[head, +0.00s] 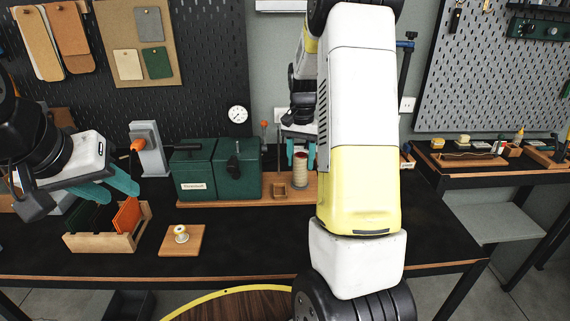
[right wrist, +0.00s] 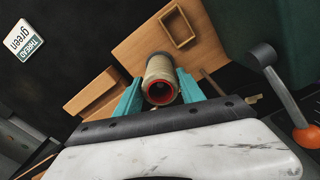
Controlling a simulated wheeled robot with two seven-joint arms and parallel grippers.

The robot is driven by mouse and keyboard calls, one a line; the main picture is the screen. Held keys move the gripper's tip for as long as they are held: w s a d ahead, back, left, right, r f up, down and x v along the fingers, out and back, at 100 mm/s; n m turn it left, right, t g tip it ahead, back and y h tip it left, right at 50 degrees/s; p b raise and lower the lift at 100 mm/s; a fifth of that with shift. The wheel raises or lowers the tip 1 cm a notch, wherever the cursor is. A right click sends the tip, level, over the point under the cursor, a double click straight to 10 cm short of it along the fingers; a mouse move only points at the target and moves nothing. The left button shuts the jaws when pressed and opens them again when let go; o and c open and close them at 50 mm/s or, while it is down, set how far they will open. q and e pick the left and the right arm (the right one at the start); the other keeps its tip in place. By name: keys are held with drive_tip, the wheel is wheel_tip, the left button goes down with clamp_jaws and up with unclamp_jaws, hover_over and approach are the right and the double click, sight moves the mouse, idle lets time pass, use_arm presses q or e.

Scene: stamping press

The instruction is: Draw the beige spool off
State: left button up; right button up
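The beige spool (head: 300,172) stands upright on the long wooden board at the back of the table, right of the green boxes. In the right wrist view the spool (right wrist: 159,75) shows a red ring around a dark hole at its near end. My right gripper (head: 300,157) is over it, with one teal finger on each side. In the right wrist view the fingers (right wrist: 160,88) lie close along the spool's sides; whether both press on it is unclear. My left gripper (head: 113,184) is open and empty above the wooden holder at left.
Green boxes (head: 213,171) stand left of the spool, a small wooden tray (head: 279,190) between. A wooden holder (head: 104,243) with coloured cards and a small board (head: 188,248) with a white and yellow spool (head: 181,234) lie in front. An orange-knobbed lever (right wrist: 306,135) is near my right gripper.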

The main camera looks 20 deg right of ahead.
clamp_jaws()
drive_tip(key=shift+r, duration=0.3)
wheel_tip(320, 180, up, 14)
idle(1.4)
